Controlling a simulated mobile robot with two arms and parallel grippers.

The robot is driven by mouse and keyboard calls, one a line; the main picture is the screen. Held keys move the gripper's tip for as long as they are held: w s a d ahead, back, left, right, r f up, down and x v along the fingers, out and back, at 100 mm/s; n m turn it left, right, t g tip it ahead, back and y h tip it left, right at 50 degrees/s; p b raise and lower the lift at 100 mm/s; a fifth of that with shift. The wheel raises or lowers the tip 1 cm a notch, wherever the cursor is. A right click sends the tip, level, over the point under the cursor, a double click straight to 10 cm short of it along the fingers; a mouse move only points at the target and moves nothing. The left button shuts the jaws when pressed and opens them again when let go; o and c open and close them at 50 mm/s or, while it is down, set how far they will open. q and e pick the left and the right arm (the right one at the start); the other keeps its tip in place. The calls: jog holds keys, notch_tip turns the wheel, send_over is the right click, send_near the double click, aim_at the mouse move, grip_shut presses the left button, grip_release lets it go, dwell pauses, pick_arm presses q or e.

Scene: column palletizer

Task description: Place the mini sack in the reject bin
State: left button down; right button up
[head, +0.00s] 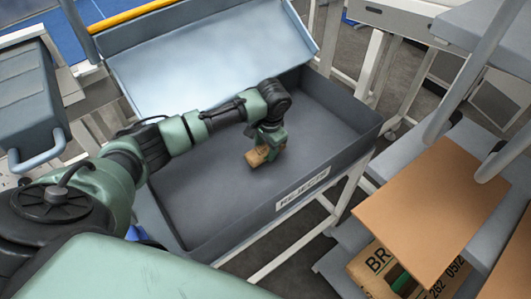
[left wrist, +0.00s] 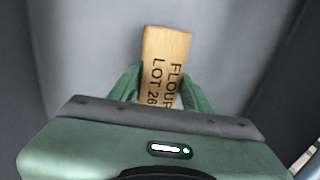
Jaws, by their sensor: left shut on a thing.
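My left gripper (head: 266,148) is shut on the mini sack (head: 257,157), a small tan sack. The sack and gripper are inside the outline of the reject bin (head: 296,193), a dark grey open box with a "REJECTS" label on its front wall. In the left wrist view the sack (left wrist: 163,62) shows dark printing, "FLOUR" and "LOT 26", between the green fingers of my left gripper (left wrist: 160,92). Grey bin surface lies behind it. I cannot tell whether the sack touches the bin floor. My right gripper is not in view.
A light blue-grey panel (head: 215,60) slopes up behind the bin. At right, a brown board (head: 432,212) and a printed brown box or sack (head: 372,268) sit by grey shelving and rails. The bin's right-hand floor is clear.

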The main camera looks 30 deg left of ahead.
aim_at(266, 154)
pick_arm(q)
jog(key=shift+f, duration=1.4)
jog(key=shift+f, duration=0.15)
jog(key=c, duration=0.6)
grip_release()
jog(key=r, duration=0.4)
jog(key=d+r, duration=0.1)
jog(key=r, duration=0.3)
jog(key=s+r, duration=0.1)
jog(key=r, duration=0.3)
jog(key=shift+d+r, duration=0.1)
jog(key=shift+d, duration=0.3)
